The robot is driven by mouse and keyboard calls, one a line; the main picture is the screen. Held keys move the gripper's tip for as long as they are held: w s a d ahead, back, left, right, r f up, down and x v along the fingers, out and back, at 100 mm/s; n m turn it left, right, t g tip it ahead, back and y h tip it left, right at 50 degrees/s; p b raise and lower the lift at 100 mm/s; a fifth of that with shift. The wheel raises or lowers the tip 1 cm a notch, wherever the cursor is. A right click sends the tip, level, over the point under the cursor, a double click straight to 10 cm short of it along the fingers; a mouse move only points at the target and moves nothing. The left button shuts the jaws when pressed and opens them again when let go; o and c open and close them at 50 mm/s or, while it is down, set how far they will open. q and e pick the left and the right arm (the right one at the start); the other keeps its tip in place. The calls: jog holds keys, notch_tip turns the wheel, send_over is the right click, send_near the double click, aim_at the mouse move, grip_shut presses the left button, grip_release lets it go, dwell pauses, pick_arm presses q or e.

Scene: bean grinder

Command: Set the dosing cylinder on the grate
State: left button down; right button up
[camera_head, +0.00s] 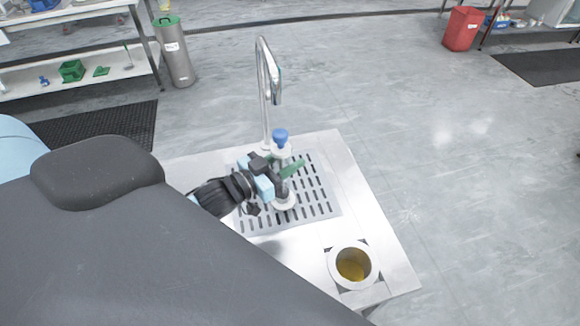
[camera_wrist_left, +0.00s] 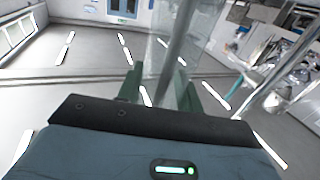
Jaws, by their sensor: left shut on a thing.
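The dosing cylinder (camera_head: 284,187) is a clear upright tube with a blue top and a pale round base. It stands over the slotted metal grate (camera_head: 322,207) in the head view. I cannot tell for sure whether its base touches the grate. My left gripper (camera_head: 287,169), with green fingers, is shut on the cylinder around its middle. In the left wrist view, the clear cylinder (camera_wrist_left: 176,45) rises between the green fingers of my left gripper (camera_wrist_left: 160,90). My right gripper is not in view.
A tall curved faucet (camera_head: 263,95) stands behind the grate on the metal counter (camera_head: 370,215). A round opening (camera_head: 354,265) with yellowish contents is at the counter's front right. A dark rounded body covers the lower left. A grey bin (camera_head: 176,55) and shelves stand far behind.

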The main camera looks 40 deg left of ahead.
pick_arm(q)
jog(key=shift+w+f, duration=0.2)
jog(key=shift+f, duration=0.65)
jog(key=shift+w+f, duration=0.2)
jog(key=shift+f, duration=0.75)
jog(key=shift+f, duration=0.15)
jog(key=c, duration=0.9)
grip_release()
jog(key=shift+r+b+v, duration=0.1)
jog(key=shift+b+v, duration=0.2)
jog(key=shift+v, duration=2.7)
jog(key=shift+r+b+v, duration=0.15)
jog(key=shift+b+v, duration=0.15)
jog(key=shift+v, duration=2.7)
